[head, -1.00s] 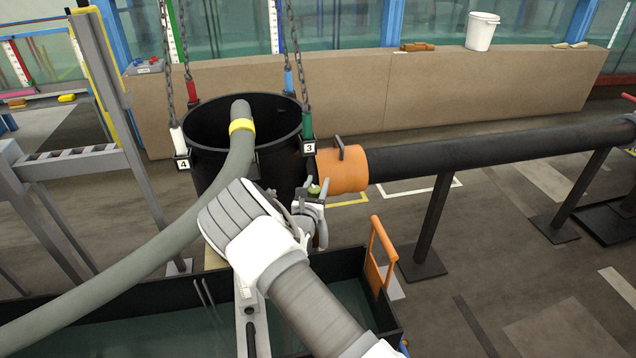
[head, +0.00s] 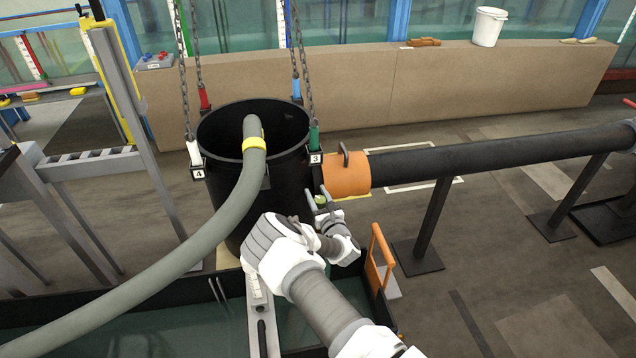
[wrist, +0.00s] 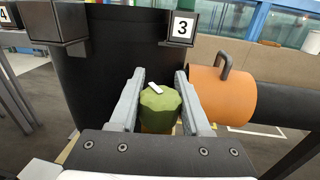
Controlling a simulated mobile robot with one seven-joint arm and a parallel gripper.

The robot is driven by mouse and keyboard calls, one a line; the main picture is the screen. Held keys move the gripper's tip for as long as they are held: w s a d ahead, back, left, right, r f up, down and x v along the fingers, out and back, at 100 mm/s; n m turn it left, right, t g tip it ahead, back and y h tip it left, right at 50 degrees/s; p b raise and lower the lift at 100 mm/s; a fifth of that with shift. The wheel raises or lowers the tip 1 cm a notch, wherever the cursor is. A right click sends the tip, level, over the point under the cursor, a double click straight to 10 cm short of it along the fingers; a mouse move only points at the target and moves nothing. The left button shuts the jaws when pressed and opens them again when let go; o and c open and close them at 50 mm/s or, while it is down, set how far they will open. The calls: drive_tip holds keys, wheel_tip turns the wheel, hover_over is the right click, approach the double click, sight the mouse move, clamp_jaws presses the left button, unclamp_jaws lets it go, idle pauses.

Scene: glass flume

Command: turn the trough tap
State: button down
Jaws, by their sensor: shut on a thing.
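A green knob (wrist: 160,104) with a white mark on its top stands in front of the black drum (wrist: 110,75) in the wrist view. I take it for the tap. My gripper (wrist: 158,100) is shut on this knob, with one grey finger on each side. The white mark lies at a slant. In the head view my gripper (head: 321,202) is at the drum's lower right, below the number 3 tag, and the green knob (head: 320,199) shows only as a small patch between the fingers. The black-walled trough (head: 120,290) with water lies below. The tap's lower part is hidden.
An orange pipe collar (head: 346,175) with a handle is close to the right of my gripper, joined to a black pipe (head: 480,155). Chains hold the drum. A grey hose (head: 200,235) crosses on the left. An orange handle (head: 381,250) rises at the trough's right end.

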drive_tip(key=n+g+y+p, duration=0.1)
drive_tip(key=y, duration=0.1)
drive_tip(key=n+g+y+p, duration=0.1)
drive_tip(key=p, duration=0.1)
drive_tip(key=n+g+y+p, duration=0.1)
drive_tip(key=n+y, duration=0.1)
drive_tip(key=shift+s+a+r+y, duration=0.15)
drive_tip(key=shift+a+r+y, duration=0.05)
drive_tip(key=shift+a+y, duration=0.15)
drive_tip(key=shift+s+a+f+n+g+y, duration=0.1)
drive_tip(key=shift+n+g+y, duration=0.4)
drive_tip(key=shift+s+a+f+n+g+y, duration=0.1)
drive_tip(key=shift+n+g+y, duration=0.35)
drive_tip(key=shift+n+g, duration=0.05)
drive_tip(key=n+g+y+b, duration=0.1)
drive_tip(key=n+g+b, duration=0.2)
drive_tip(key=g+b, duration=0.1)
drive_tip(key=s+n+g+y+b, duration=0.1)
drive_tip(key=n+g+y+b, duration=0.1)
drive_tip(key=g+b, duration=0.2)
drive_tip(key=s+a+n+g+y+b, duration=0.1)
drive_tip(key=n+g+b, duration=0.2)
drive_tip(key=b, duration=0.5)
drive_tip(key=shift+n+g+y, duration=0.3)
drive_tip(key=shift+g, duration=0.4)
drive_tip(key=n+g+b, duration=0.1)
drive_tip(key=b, duration=0.2)
drive_tip(key=shift+g+b, duration=0.3)
drive_tip(key=shift+b, duration=0.05)
